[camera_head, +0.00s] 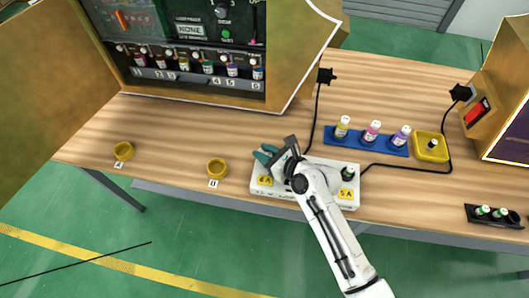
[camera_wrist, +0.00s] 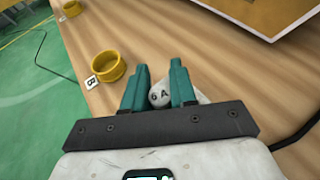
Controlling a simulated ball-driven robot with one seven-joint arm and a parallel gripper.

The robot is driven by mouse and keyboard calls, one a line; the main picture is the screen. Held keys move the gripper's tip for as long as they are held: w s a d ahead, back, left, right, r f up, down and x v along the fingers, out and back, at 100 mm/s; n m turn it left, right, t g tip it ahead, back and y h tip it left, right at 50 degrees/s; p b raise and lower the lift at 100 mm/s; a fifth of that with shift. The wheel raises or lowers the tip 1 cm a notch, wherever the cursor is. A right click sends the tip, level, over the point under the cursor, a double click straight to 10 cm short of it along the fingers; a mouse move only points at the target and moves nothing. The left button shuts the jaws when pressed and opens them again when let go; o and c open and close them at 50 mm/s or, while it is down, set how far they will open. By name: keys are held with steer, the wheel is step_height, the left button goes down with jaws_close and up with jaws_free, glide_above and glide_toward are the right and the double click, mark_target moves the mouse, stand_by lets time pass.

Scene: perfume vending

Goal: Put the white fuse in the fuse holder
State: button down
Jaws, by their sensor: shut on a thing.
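My gripper (camera_head: 264,154) has teal fingers and is over the left part of the white fuse holder (camera_head: 301,193).
Yellow rings (camera_head: 217,168) and (camera_head: 123,151) lie left on the wooden table (camera_head: 180,130). A blue rack (camera_head: 367,141) with bottles, a yellow box (camera_head: 432,147) and a black fuse rack (camera_head: 493,216) stand to the right. Black cables cross behind the holder. The vending cabinet (camera_head: 290,50) stands behind.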

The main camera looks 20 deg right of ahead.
steer(key=c, duration=0.9)
jaws_free()
steer(key=v, duration=1.2)
steer(key=shift+r, duration=0.1)
